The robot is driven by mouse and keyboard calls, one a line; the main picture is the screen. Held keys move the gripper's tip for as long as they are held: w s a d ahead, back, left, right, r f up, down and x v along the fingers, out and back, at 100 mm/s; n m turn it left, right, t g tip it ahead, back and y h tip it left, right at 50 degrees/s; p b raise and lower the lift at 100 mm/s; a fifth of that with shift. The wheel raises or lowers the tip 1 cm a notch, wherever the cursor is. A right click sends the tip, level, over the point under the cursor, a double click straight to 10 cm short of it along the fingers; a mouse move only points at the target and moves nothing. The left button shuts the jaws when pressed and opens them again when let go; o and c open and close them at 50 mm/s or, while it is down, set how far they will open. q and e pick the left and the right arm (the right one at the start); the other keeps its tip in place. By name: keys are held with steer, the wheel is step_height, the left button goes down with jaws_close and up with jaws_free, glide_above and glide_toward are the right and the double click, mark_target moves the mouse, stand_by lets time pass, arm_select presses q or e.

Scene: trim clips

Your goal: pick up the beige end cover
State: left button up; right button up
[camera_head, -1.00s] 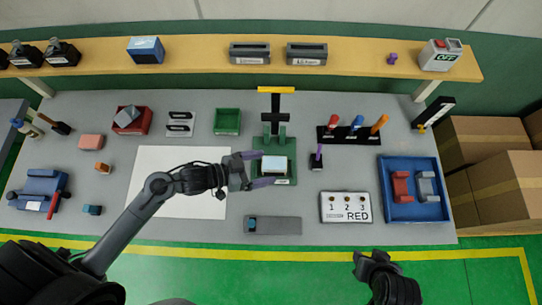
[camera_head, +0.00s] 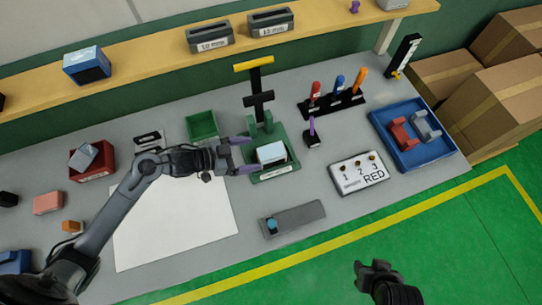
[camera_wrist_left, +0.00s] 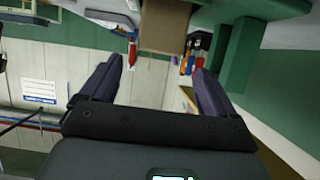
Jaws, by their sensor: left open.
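A block with a pale, bluish-white top and cream sides (camera_head: 271,153) sits on the green press stand (camera_head: 275,176); it is the only thing I see that could be the beige end cover. My left gripper (camera_head: 247,156) is open and empty just left of it, fingers pointing right towards it. In the left wrist view, a tan shape (camera_wrist_left: 165,26) shows between the open fingers (camera_wrist_left: 155,80); I cannot tell whether it is this block or a cardboard box behind. My right gripper (camera_head: 372,273) is off the table's front edge, its jaw state unclear.
The press's dark column with yellow handle (camera_head: 254,64) rises behind the block. A small stand with a purple peg (camera_head: 312,138) is close on the right. A green bin (camera_head: 202,125) is behind the left arm. A grey tray (camera_head: 300,217) lies in front. A blue tray (camera_head: 440,154) stands right.

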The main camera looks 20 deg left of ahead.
mark_target(266, 153)
arm_select(q)
steer(key=x, duration=0.3)
steer(key=shift+d, duration=0.1)
steer(key=shift+x, duration=2.65)
steer(key=shift+f, duration=0.15)
steer(key=c, duration=1.2)
